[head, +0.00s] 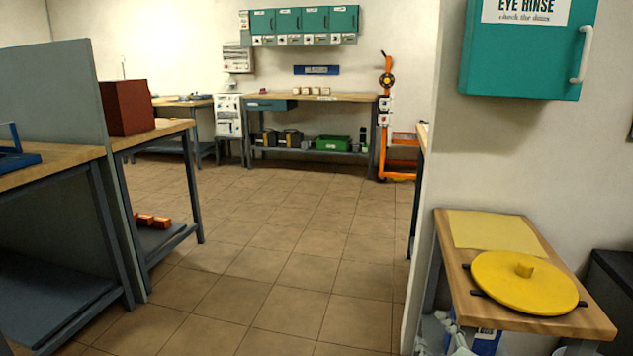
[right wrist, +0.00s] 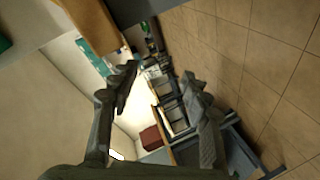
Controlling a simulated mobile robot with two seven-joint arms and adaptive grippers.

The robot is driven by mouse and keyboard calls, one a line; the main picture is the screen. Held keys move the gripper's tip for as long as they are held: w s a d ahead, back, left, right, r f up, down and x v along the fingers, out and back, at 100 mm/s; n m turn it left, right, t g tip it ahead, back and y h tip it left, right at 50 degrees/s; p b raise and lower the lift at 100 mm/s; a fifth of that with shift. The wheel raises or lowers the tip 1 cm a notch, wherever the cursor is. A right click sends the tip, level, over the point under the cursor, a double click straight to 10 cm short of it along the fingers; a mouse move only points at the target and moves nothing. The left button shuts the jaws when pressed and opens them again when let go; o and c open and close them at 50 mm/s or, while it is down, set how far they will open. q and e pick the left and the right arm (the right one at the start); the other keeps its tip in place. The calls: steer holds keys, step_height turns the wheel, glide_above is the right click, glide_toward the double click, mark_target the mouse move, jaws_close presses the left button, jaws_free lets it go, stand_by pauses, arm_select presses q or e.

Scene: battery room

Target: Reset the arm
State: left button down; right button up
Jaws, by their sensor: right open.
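My right gripper (right wrist: 160,72) shows in the right wrist view. Its two grey fingers stand wide apart with nothing between them. The wrist view is tilted, with the room lying on its side behind the fingers. The fingers appear clear of the furniture. My left gripper is in neither view.
A wooden side table (head: 591,322) at right bears a yellow lid (head: 510,284) and yellow sheet (head: 490,230). A teal eye rinse cabinet (head: 520,60) hangs above. Workbenches, one with a dark red box (head: 128,108), stand left. The tiled floor (head: 270,240) between is clear.

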steer(key=s+d+f+m+g, duration=0.2)
steer(key=s+f+m+g, duration=0.1)
steer(key=s+f, duration=0.3)
steer(key=s+d+f+m+g+h, duration=0.1)
steer(key=s+f+m+g, duration=0.1)
steer(key=s+f, duration=0.4)
step_height(320, 180, down, 5)
steer(key=shift+d+r+m+g+h, duration=0.2)
steer(key=shift+d+m+g+h, duration=0.15)
steer(key=shift+g, duration=0.45)
steer(key=s+f+m+g, duration=0.1)
steer(key=s+f+g, duration=0.1)
steer(key=s, duration=0.3)
steer(key=s+f+m+g, duration=0.1)
steer(key=s+f, duration=0.3)
steer(key=s, duration=0.1)
steer(key=s+f+m+g, duration=0.2)
steer(key=s+f, duration=0.1)
steer(key=s, duration=0.2)
steer(key=shift+s+f+g, duration=0.25)
steer(key=shift+f+g, duration=0.05)
steer(key=shift+f, duration=0.05)
steer(key=shift+c, duration=0.5)
